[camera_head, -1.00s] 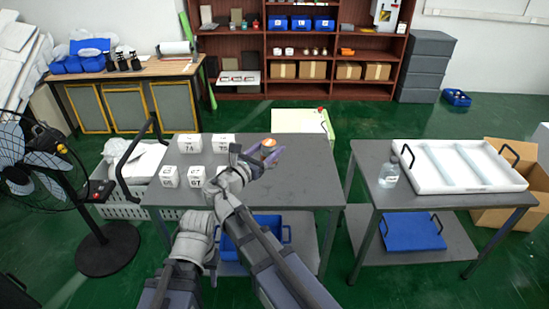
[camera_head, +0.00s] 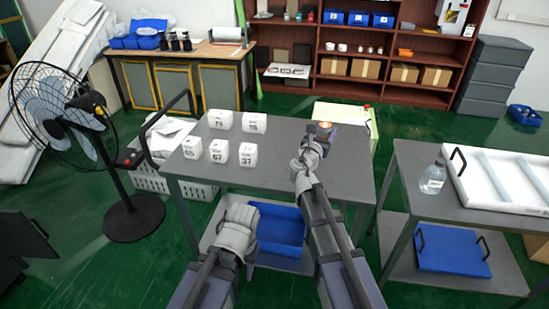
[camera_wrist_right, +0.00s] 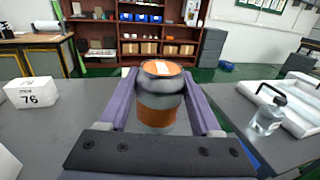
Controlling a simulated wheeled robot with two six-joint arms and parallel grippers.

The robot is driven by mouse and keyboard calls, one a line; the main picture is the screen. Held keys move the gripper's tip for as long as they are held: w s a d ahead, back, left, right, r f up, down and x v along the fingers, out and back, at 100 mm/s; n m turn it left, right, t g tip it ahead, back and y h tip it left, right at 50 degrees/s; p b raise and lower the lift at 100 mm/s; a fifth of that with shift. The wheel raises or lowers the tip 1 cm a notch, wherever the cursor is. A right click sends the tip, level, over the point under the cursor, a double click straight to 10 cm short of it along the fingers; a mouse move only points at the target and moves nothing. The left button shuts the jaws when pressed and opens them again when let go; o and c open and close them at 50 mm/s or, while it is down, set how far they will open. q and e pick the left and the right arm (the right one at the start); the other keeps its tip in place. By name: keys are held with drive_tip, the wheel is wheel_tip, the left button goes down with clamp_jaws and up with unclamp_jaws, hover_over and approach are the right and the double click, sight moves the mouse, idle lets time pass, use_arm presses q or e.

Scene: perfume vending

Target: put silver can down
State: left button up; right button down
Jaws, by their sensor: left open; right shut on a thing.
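The silver can has an orange band and an orange top with a pale label, and it is upright in the right wrist view (camera_wrist_right: 160,98). My right gripper (camera_head: 322,134) is shut on it, with a purple finger on each side. In the head view the can (camera_head: 323,127) is over the far right part of the grey table (camera_head: 275,170). Its base is hidden, so I cannot tell whether it touches the tabletop. My left gripper is low at the table's near side, empty, with its fingers mostly hidden by its wrist.
Several white numbered boxes (camera_head: 220,152) stand on the table's left half. A second grey table (camera_head: 412,165) to the right holds a clear bottle (camera_head: 433,178) and a white tray (camera_head: 458,180). The tabletop between boxes and can is clear. A fan (camera_head: 65,120) stands at left.

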use_arm(q)
drive_tip(key=shift+f+b, duration=0.45)
drive_tip(key=shift+f, duration=0.55)
use_arm(e)
drive_tip(key=shift+w+d+f+n+t+y, duration=0.2)
drive_tip(key=shift+w+f+y, duration=0.1)
drive_tip(key=shift+w+f, duration=0.2)
drive_tip(key=shift+w+d+f+n+t+y, duration=0.1)
drive_tip(key=shift+w+f+n+y, duration=0.1)
drive_tip(key=shift+w+f+y, duration=0.25)
use_arm(q)
drive_tip(key=shift+f, duration=0.15)
use_arm(e)
drive_tip(key=shift+s+f, duration=0.1)
drive_tip(key=shift+f, duration=0.1)
use_arm(q)
wheel_tip(320, 180, down, 10)
drive_tip(key=b, duration=1)
drive_tip(key=shift+r, duration=0.2)
use_arm(e)
hover_over(320, 170)
wheel_tip(320, 170, down, 10)
drive_tip(key=shift+s+r, duration=0.15)
use_arm(q)
drive_tip(key=shift+f, duration=0.1)
use_arm(e)
drive_tip(key=shift+f, duration=0.25)
drive_tip(key=shift+c, duration=0.4)
unclamp_jaws()
drive_tip(key=shift+r, duration=0.1)
